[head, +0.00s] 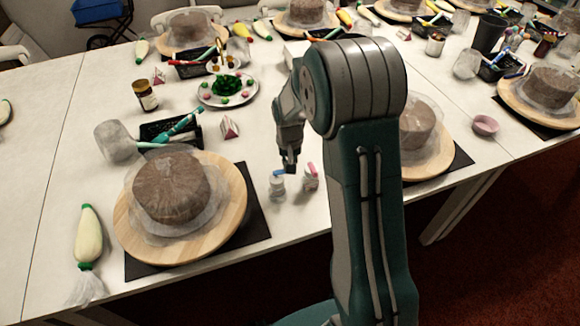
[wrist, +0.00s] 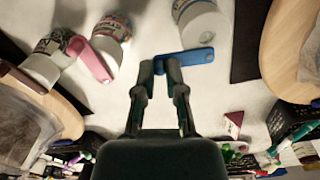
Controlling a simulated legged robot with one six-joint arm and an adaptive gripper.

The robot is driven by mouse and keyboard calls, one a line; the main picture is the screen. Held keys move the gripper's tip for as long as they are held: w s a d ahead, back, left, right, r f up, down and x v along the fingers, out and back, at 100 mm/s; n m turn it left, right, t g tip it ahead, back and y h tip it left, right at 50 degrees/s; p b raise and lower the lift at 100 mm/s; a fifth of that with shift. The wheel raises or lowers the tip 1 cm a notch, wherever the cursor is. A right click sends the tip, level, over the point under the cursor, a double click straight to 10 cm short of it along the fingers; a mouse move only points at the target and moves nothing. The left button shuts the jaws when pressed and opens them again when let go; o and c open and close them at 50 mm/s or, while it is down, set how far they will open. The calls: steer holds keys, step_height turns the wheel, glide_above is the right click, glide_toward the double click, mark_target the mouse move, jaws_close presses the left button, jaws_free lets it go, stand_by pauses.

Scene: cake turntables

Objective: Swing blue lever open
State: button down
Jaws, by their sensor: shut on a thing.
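The blue lever (wrist: 194,57) lies across the tips of my gripper (wrist: 160,67) in the wrist view, with its end between the two fingers. My gripper is shut on that end. The lever's other end reaches right, beside a white-capped bottle (wrist: 202,28). In the head view the blue lever (head: 278,172) is a small strip on top of its bottle (head: 277,188), just below my gripper (head: 289,165). The fingertips are too small there to make out the hold.
A bottle with a pink lever (head: 311,168) stands close on the right; its pink lever (wrist: 90,60) also shows in the wrist view. A cake (head: 172,186) on a wooden turntable (head: 235,210) stands left. A small box (head: 229,128) stands behind. Bare table lies in front of the bottles.

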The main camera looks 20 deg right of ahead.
steer(key=shift+w+n, duration=0.45)
steer(key=shift+n, duration=0.75)
steer(key=c, duration=0.7)
jaws_free()
steer(key=shift+w, duration=0.1)
step_height(320, 180, up, 12)
